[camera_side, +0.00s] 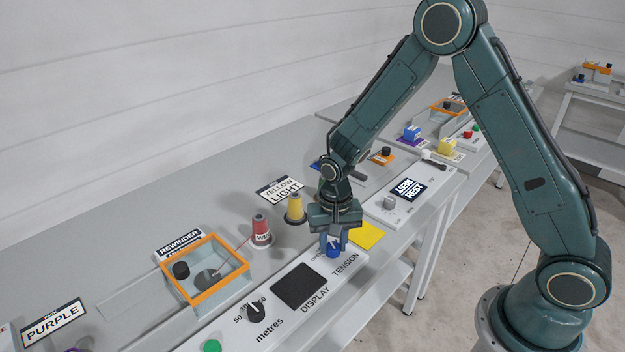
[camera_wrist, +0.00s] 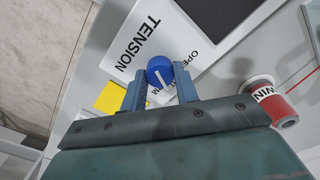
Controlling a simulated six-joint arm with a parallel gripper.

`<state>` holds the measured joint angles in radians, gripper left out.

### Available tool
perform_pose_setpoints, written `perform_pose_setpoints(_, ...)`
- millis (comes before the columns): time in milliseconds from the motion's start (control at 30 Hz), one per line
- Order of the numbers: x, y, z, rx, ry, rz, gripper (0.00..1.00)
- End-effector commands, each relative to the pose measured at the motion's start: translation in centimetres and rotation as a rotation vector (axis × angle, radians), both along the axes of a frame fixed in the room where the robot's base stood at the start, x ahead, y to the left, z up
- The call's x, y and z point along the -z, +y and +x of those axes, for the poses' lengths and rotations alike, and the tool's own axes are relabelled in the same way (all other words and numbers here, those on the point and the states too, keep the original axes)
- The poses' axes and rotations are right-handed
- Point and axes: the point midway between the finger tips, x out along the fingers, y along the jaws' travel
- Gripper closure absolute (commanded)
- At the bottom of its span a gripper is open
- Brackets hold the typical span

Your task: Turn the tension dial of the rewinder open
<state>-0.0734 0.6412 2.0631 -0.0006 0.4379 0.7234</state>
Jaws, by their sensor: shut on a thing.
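The tension dial is a blue round knob (camera_side: 333,250) with a white pointer line, on the white panel marked TENSION (camera_side: 345,265) and OPEN. In the wrist view the blue dial (camera_wrist: 160,71) sits between the fingertips of my gripper (camera_wrist: 158,80). My gripper (camera_side: 333,238) points down over the dial and is shut on it. In the wrist view the white line runs slanting across the dial's face. The rewinder (camera_side: 205,270) is an orange-framed box left of the panel, with a black knob on it.
The same panel carries a dark display (camera_side: 300,286), a black metres knob (camera_side: 255,311) and a green button (camera_side: 212,346). A red spool (camera_side: 261,232) and a yellow spool (camera_side: 295,208) stand behind. A yellow square (camera_side: 367,235) lies close right of my gripper.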

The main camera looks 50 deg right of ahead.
Motion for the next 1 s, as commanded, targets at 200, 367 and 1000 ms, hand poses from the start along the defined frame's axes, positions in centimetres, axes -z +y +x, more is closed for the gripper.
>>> perform_pose_setpoints(200, -0.01, -0.03, 0.07, -0.205, -0.002, -0.001, 0.93)
perform_pose_setpoints(367, -0.02, -0.02, 0.07, -0.356, -0.003, -0.002, 0.93)
perform_pose_setpoints(1000, -0.02, 0.04, 0.11, -0.956, -0.002, -0.002, 0.93)
